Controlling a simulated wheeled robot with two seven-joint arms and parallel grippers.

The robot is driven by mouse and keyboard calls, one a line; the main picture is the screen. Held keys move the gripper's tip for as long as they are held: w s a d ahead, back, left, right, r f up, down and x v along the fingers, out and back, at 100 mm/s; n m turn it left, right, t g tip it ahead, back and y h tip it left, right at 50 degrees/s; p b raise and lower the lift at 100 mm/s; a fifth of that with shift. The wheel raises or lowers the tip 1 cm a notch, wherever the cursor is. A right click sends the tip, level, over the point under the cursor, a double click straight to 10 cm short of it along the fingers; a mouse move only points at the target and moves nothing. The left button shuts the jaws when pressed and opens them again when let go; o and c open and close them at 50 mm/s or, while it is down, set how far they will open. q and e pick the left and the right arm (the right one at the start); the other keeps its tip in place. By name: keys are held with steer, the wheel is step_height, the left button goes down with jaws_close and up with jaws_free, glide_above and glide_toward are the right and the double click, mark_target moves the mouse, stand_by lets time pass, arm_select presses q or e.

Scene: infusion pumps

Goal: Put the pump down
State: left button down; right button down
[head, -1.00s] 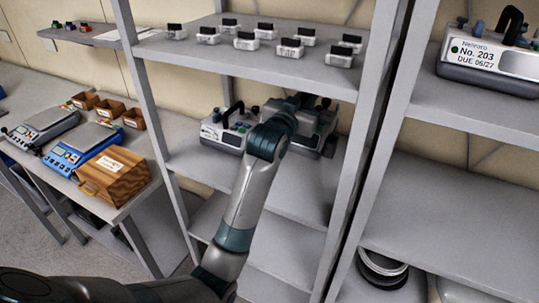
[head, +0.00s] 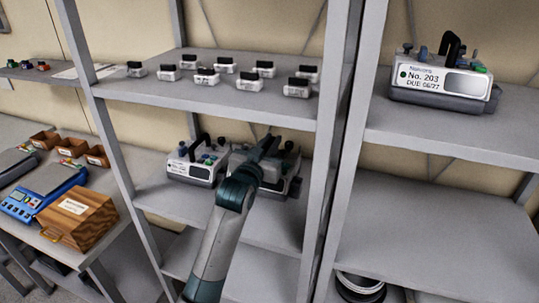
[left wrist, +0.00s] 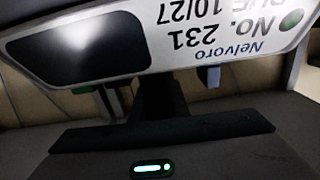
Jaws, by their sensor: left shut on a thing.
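The pump (head: 281,181), a grey-white case with a dark base, is at the middle shelf of the centre rack, partly hidden by my left arm. In the left wrist view its label (left wrist: 215,35) reads Nelvoro No. 231, DUE 10/27, upside down, beside a dark screen. My left gripper (head: 266,146) is shut on the pump at its top; the fingertips are mostly hidden. I cannot tell whether the pump's base touches the shelf. My right gripper is not in view.
A second pump (head: 195,165) stands close on the left of the same shelf (head: 160,199). Small white-and-black blocks (head: 248,83) fill the shelf above. Pump No. 203 (head: 440,84) stands on the right rack; the shelf below it (head: 440,235) is clear. Rack posts (head: 325,150) flank the bay.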

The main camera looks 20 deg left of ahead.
arm_select(q)
steer(key=shift+f, duration=0.35)
steer(key=shift+f+p, duration=0.55)
steer(key=shift+f, duration=1.2)
steer(key=c, duration=1.7)
jaws_free()
steer(key=shift+f, duration=0.2)
steer(key=shift+s, duration=0.15)
